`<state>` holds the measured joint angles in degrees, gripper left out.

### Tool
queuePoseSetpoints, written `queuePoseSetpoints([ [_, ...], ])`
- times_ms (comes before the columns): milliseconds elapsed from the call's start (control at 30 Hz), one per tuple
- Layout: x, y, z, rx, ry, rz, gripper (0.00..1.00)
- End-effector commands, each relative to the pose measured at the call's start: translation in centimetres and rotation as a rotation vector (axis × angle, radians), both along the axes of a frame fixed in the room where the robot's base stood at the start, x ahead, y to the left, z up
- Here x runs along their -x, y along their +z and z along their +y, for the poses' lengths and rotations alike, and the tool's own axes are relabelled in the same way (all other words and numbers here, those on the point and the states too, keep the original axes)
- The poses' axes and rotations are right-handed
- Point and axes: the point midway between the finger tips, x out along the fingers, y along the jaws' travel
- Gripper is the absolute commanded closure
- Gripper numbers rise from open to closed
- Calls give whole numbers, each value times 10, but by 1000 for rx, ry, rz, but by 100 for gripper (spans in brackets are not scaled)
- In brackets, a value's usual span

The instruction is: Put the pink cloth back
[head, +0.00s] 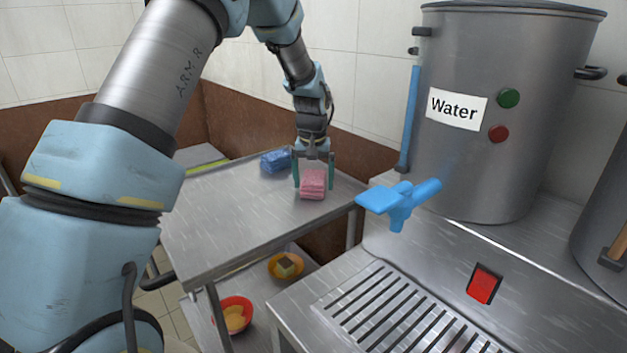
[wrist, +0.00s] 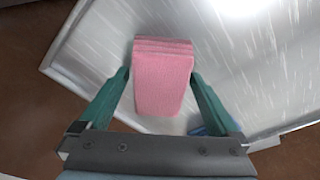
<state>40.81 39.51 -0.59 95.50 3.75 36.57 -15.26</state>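The pink cloth (head: 313,184) is a folded, layered stack at the right part of the steel table (head: 230,215). It also shows in the wrist view (wrist: 162,80), between my fingers. My gripper (head: 313,188) points down over the cloth with its two green fingers spread, one on each side. In the wrist view my gripper (wrist: 160,74) shows a small gap at the left finger; the right fingertip is very close to the cloth, and contact is unclear. The cloth appears to rest on the table; its underside is hidden.
A folded blue cloth (head: 275,161) lies behind and left of the pink one. A Water stockpot (head: 500,120) with a blue tap (head: 398,202) stands right. Orange bowl (head: 285,266) and red bowl (head: 233,315) sit on the lower shelf. The table's left part is clear.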

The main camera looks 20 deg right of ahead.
Motion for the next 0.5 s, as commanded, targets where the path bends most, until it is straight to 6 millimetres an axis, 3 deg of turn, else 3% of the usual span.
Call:
queuePoseSetpoints([
  [333,0,6,0,1,0,-2,0],
  [500,3,31,1,4,0,-5,0],
])
